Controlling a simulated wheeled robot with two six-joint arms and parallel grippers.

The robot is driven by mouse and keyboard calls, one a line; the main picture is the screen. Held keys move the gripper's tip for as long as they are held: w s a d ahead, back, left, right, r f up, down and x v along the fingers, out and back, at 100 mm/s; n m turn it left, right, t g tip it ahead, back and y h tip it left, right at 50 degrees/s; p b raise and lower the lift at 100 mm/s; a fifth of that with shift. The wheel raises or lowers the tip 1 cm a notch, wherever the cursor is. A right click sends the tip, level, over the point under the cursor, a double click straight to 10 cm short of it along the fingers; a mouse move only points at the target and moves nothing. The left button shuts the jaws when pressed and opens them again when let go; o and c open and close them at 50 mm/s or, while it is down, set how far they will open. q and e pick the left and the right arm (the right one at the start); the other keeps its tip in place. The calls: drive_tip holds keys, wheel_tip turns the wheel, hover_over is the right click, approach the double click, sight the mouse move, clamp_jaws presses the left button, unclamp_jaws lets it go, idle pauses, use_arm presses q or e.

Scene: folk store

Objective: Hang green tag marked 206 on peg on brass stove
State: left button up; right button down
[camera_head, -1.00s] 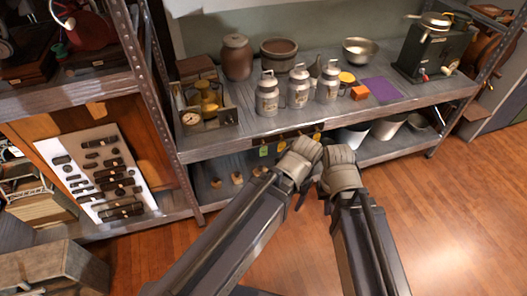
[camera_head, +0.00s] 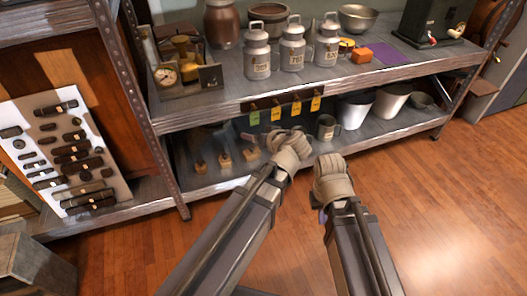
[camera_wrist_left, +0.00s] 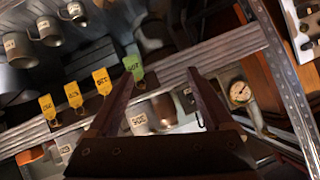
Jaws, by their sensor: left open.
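The green tag (camera_head: 255,118) hangs at the left end of a row of tags on a dark rail at the shelf's front edge. In the left wrist view the green tag (camera_wrist_left: 134,67) is near the tip of one finger; I cannot tell if they touch. My left gripper (camera_wrist_left: 160,76) is open, with nothing visibly held. The brass stove (camera_head: 187,50) stands on the shelf's left part beside a round gauge (camera_head: 166,75); its peg is not clear. My right gripper (camera_head: 333,180) is low in front of the shelf, its fingers hidden.
Yellow tags (camera_head: 297,107) hang right of the green one. Several milk cans (camera_head: 257,55) stand on the shelf behind the rail. A metal upright (camera_head: 150,110) bounds the shelf on the left. Mugs (camera_head: 326,127) and buckets (camera_head: 356,110) stand below. The floor in front is clear.

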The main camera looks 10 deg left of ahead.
sight(254, 117)
use_arm(q)
drive_tip(key=shift+w+a+f+n+t+y+b, duration=0.3)
drive_tip(key=shift+w+a+f+t+b, duration=0.7)
drive_tip(key=shift+w+b, duration=1.65)
drive_tip(key=shift+w+a+f+n+t+y+b, duration=0.45)
drive_tip(key=shift+w+f+t+b, duration=0.95)
drive_tip(key=shift+w+b, duration=1.3)
drive_tip(key=shift+w+a+f+n+t+y+b, duration=0.2)
drive_tip(key=shift+w+a+f+t+b, duration=0.85)
drive_tip(key=shift+w+b, duration=1.6)
drive_tip(key=shift+s+d+f+b, duration=0.2)
drive_tip(key=shift+s+b, duration=0.1)
drive_tip(key=shift+s, duration=0.05)
drive_tip(key=shift+c, duration=0.2)
clamp_jaws()
